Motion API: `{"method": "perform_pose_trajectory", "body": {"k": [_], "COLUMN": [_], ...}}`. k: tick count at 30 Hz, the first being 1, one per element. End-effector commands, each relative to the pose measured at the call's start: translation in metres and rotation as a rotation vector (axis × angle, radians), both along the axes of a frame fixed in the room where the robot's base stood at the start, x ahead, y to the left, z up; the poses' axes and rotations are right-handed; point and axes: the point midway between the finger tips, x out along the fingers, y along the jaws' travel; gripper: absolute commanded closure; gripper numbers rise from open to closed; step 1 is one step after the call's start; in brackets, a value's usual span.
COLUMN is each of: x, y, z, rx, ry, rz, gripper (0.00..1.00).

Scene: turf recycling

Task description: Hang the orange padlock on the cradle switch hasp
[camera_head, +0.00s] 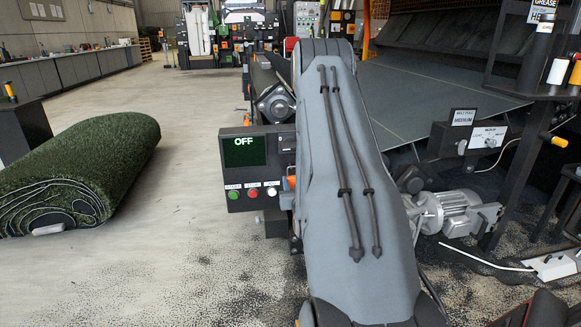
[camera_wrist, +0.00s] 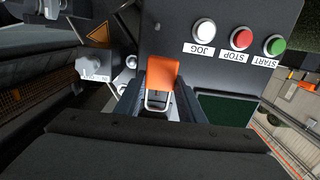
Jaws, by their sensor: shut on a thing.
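The orange padlock (camera_wrist: 162,72) sits between the two dark fingers of my gripper (camera_wrist: 160,88) in the wrist view, and the gripper is shut on it. Its thin silver shackle (camera_wrist: 158,106) shows on the side toward the wrist camera. A grey rotary switch (camera_wrist: 95,66) with a small label is on the machine face, left of the padlock; the padlock appears apart from it. I cannot make out the hasp clearly. In the head view my arm hides the gripper; a small orange patch (camera_head: 291,182) shows at the arm's left edge, possibly the padlock.
A control box (camera_head: 244,150) reads OFF, with START, STOP and JOG buttons, close beside the gripper. A motor (camera_head: 448,212) and a MEDIUM-labelled switch panel (camera_head: 485,138) stand right of my arm. A turf roll (camera_head: 80,170) lies left; floor between it and the box is clear.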

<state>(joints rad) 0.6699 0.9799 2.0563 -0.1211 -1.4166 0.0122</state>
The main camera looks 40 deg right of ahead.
Motion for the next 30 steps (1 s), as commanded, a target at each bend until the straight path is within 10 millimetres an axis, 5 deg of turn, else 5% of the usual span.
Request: {"method": "perform_pose_trajectory", "body": {"k": [30], "x": [0.0067], "y": [-0.0041], "z": [-0.0002], "rx": [0.000], "ry": [0.000], "rz": [0.000], "gripper": [0.89]}}
